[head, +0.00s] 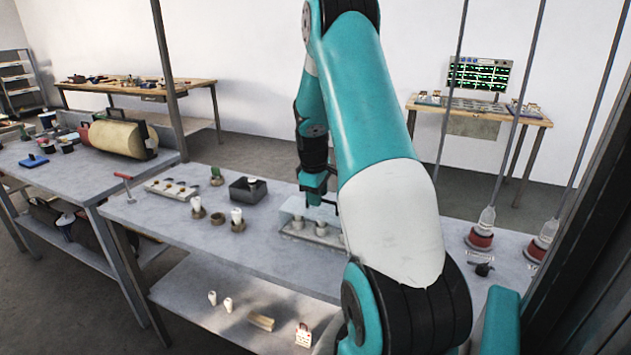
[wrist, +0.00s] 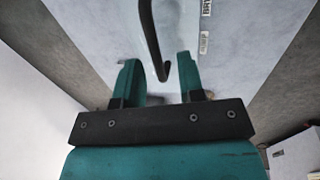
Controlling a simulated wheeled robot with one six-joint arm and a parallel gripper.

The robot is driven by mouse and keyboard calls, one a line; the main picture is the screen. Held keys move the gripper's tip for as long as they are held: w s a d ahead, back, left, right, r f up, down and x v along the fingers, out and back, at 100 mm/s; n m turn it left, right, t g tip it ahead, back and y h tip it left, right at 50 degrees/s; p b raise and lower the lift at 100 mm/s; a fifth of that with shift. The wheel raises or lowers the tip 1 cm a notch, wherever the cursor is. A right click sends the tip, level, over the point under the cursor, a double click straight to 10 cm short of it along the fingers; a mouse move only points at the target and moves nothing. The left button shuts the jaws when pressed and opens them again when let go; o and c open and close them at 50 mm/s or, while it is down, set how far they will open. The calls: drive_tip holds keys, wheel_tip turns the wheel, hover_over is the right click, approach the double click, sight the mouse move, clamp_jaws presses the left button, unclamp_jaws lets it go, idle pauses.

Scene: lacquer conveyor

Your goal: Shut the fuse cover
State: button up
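The fuse holder (head: 298,232) is a low pale grey base on the table with short light cylinders standing on it. A pale, see-through panel, which looks like the fuse cover (head: 293,207), stands up at its left and back; its exact angle is hard to tell. My gripper (head: 318,197) is just above it, and my arm hides the right part. In the wrist view my gripper (wrist: 157,78) is open, its two teal fingers apart. A thin dark bent bar (wrist: 150,40), perhaps the cover's handle, reaches between them; I see no clear contact.
Left of the holder are a dark box (head: 248,189), white bulb-like pieces in round brown holders (head: 217,218) and a pale strip (head: 172,189). Red-based bottles (head: 480,238) stand at the right. Thin upright posts cross the right side. The table's front left is clear.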

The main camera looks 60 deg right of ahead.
drive_tip(key=a+r+b, duration=0.1)
drive_tip(key=a+r, duration=0.2)
drive_tip(key=r, duration=1.4)
drive_tip(key=shift+s+a, duration=0.15)
drive_tip(key=shift+s, duration=0.1)
drive_tip(key=shift+f, duration=0.1)
drive_tip(key=w+a+n+t+y, duration=0.2)
drive_tip(key=a+n+y, duration=0.1)
drive_tip(key=a, duration=2.2)
drive_tip(key=s+a+n+g+y, duration=0.1)
drive_tip(key=s+a, duration=0.7)
drive_tip(key=a, duration=0.2)
drive_tip(key=s+a+f+n+g+y, duration=0.1)
drive_tip(key=s+a+y, duration=0.1)
drive_tip(key=s+a, duration=0.6)
drive_tip(key=a, duration=0.3)
drive_tip(key=shift+s+a+f, duration=0.2)
drive_tip(key=shift+s+f, duration=0.05)
drive_tip(key=shift+s, duration=0.1)
